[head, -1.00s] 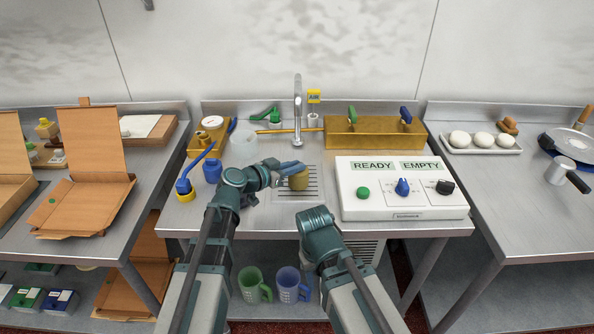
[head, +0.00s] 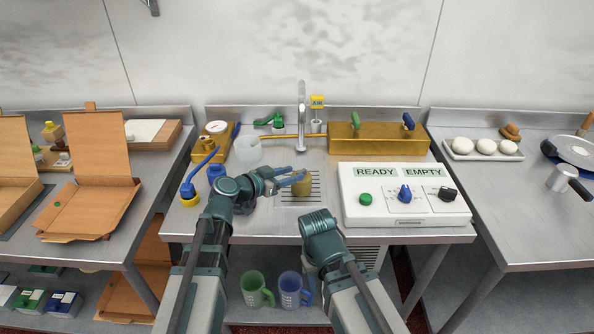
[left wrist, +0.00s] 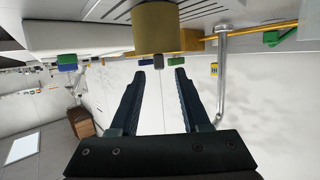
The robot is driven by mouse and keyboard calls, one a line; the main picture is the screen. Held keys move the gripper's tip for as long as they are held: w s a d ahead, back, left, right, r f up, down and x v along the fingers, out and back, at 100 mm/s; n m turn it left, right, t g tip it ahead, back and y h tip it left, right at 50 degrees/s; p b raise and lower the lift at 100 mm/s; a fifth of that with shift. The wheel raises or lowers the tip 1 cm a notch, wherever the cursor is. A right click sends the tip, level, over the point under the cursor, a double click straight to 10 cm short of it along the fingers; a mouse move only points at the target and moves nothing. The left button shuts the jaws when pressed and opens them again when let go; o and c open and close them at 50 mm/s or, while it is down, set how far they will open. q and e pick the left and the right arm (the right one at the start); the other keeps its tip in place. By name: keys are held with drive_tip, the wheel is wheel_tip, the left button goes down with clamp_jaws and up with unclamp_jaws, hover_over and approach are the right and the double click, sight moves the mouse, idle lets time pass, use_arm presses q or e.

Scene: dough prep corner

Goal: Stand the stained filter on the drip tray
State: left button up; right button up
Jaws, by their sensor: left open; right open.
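The stained filter (head: 303,187), a dull yellow-brown cylinder, stands upright on the slotted drip tray (head: 316,194) in the head view. My left gripper (head: 288,182) is open just left of the filter, at about its upper height. In the left wrist view, which is upside down, the open fingers (left wrist: 160,68) point at the filter (left wrist: 158,28). The filter lies past the fingertips and not gripped. The drip tray's slots (left wrist: 205,14) show beside it. My right arm is folded at the front of the counter; its gripper's fingers do not show.
A white control box (head: 405,205) with READY and EMPTY labels stands right of the tray. A tap (head: 301,115) rises behind it. The counter in front is clear.

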use_arm(q)
drive_tip(key=p+v, duration=0.2)
drive_tip(key=v, duration=0.7)
use_arm(e)
wheel_tip(320, 180, up, 3)
drive_tip(key=shift+f, duration=0.2)
